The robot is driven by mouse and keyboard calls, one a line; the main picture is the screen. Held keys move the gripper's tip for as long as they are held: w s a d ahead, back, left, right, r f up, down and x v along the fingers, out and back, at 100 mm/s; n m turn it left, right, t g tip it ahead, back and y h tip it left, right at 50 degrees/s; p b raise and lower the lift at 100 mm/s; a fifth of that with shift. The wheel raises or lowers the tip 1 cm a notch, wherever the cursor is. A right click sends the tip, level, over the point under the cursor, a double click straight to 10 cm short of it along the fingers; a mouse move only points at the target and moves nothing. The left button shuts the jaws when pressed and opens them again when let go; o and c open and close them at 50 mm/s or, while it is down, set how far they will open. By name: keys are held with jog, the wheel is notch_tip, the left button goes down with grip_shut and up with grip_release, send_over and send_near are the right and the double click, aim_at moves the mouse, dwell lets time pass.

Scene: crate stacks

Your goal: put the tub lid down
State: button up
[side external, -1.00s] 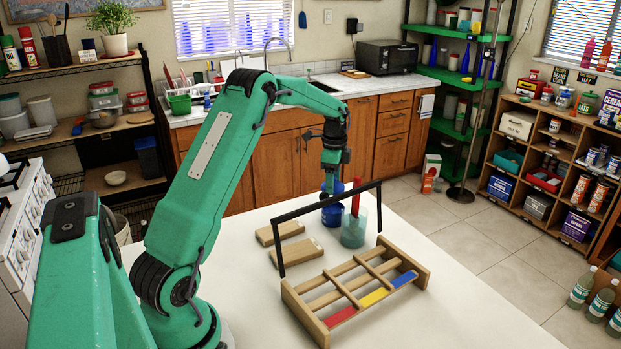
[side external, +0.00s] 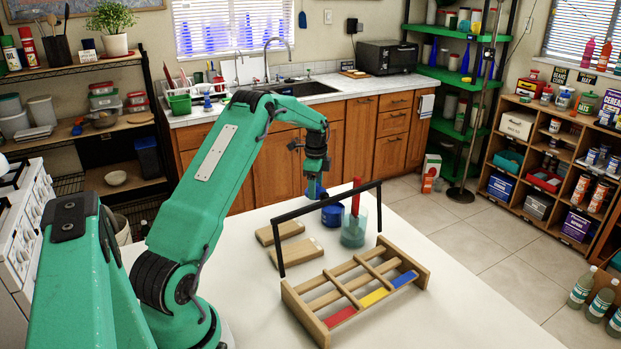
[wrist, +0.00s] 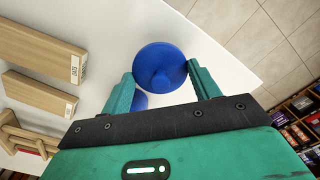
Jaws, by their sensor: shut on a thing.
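My gripper (side external: 316,178) is shut on the round blue tub lid (side external: 312,190) and holds it in the air above the white table, left of the tub. In the wrist view the lid (wrist: 162,70) sits between the two green fingers (wrist: 160,88), with its knob facing the camera. The blue tub (side external: 332,214) stands on the table with its top uncovered. In the wrist view only a little of the tub (wrist: 140,101) shows past the lid.
A clear cup (side external: 353,233) holding an upright red object stands close right of the tub. Two flat wooden blocks (side external: 279,233) (side external: 297,252) lie left of the tub. A wooden rack (side external: 313,320) with a tall black handle stands in front.

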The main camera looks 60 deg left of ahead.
jog(key=shift+f, duration=1.5)
jog(key=shift+f, duration=0.1)
jog(key=o, duration=0.9)
jog(key=shift+o, duration=0.2)
notch_tip(320, 180, up, 12)
jog(key=shift+r, duration=0.15)
